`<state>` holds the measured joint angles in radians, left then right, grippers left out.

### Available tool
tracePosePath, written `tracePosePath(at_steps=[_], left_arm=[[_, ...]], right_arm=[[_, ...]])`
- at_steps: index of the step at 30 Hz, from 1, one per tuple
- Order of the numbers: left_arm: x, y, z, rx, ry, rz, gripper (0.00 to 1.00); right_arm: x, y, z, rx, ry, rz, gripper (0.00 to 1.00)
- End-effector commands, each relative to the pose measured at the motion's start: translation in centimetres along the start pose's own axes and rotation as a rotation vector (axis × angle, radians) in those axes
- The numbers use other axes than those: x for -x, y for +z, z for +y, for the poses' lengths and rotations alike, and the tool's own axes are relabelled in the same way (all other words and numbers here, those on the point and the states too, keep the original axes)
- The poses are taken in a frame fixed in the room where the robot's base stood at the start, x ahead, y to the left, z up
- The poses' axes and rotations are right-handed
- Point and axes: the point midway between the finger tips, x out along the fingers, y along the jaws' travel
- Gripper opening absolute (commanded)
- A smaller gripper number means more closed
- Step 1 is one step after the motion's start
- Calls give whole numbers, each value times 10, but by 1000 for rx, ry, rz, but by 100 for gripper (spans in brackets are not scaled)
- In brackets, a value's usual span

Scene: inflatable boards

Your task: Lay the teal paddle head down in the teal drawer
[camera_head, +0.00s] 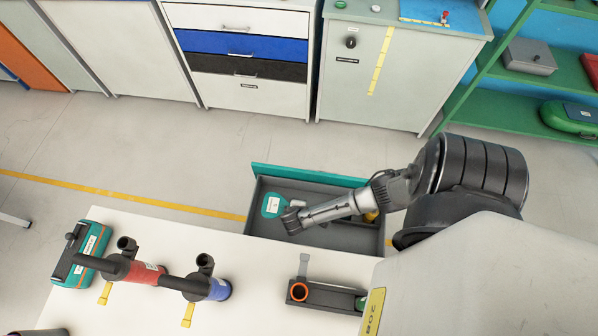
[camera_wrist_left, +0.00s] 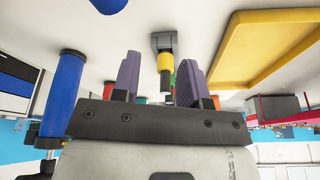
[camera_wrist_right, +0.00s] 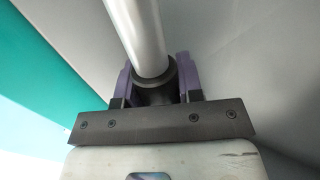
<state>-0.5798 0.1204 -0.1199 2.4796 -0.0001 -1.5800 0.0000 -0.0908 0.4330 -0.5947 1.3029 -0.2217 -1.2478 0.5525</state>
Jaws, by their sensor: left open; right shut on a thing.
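The teal drawer (camera_head: 311,173) stands open beyond the table, with a teal front and grey inside. A flat teal piece with a white label (camera_head: 272,205), apparently the paddle head, shows inside its left part. My right gripper (camera_wrist_right: 155,85) is shut around the dark collar of a pale tube (camera_wrist_right: 136,30), apparently the paddle's shaft. The drawer's teal front lies left in that wrist view, and grey surfaces lie behind the tube. My left gripper (camera_wrist_left: 158,70) is open and empty.
On the white table (camera_head: 240,275) stand a teal device (camera_head: 80,255), a red pump (camera_head: 135,270), a blue pump (camera_head: 212,287) and a dark holder with an orange ring (camera_head: 325,296). A yellow item (camera_head: 371,216) shows in the drawer's right part. Cabinets stand across the floor.

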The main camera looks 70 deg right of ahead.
Motion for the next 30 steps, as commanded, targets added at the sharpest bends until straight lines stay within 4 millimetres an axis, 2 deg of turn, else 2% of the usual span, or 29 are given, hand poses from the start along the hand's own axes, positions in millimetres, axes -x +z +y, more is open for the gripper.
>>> tracePosePath(at_steps=[30], left_arm=[[5, -1, -2, -6, -5, 0, 40]], right_arm=[[0, 0, 0, -1, 0, 0, 5]])
